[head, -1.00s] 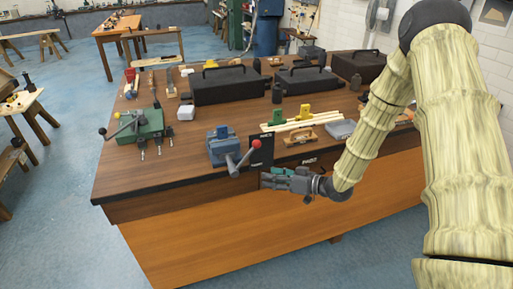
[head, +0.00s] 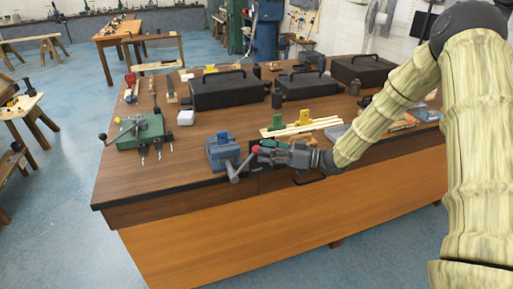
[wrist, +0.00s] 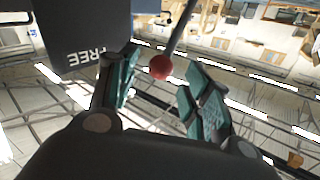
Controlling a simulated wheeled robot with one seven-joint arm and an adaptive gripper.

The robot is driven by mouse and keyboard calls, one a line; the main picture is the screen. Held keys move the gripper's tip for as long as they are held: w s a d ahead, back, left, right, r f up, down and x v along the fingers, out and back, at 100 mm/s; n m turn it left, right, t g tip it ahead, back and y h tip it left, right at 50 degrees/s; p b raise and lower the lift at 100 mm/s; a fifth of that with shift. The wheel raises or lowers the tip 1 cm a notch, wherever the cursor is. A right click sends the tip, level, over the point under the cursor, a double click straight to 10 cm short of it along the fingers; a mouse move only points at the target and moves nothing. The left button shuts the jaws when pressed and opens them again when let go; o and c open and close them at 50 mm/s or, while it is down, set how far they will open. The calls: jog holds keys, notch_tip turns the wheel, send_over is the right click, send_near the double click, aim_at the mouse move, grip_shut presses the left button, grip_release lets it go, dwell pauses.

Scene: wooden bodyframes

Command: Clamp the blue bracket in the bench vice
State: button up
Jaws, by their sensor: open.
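The bench vice (head: 220,156), blue-grey, stands near the front edge of the bench. The blue bracket (head: 222,137) stands upright at its jaws; whether it is gripped is too small to tell. The vice's grey handle (head: 238,172) ends in a red ball (head: 256,149). My gripper (head: 266,150) is open at the right of the vice, at the ball. In the wrist view the red ball (wrist: 161,67) lies in the gap between my two teal-padded fingers (wrist: 160,70), with space visible on both sides. Contact cannot be told.
A dark plate marked FREE (wrist: 85,35) is close beside my left finger in the wrist view. Green (head: 277,122) and yellow (head: 304,117) brackets stand by wooden strips behind my gripper. A green machine (head: 140,131) sits left; black cases (head: 230,92) stand behind.

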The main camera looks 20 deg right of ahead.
aim_at(256, 149)
jog(key=shift+p+x, duration=0.35)
jog(key=shift+x, duration=1.6)
grip_shut()
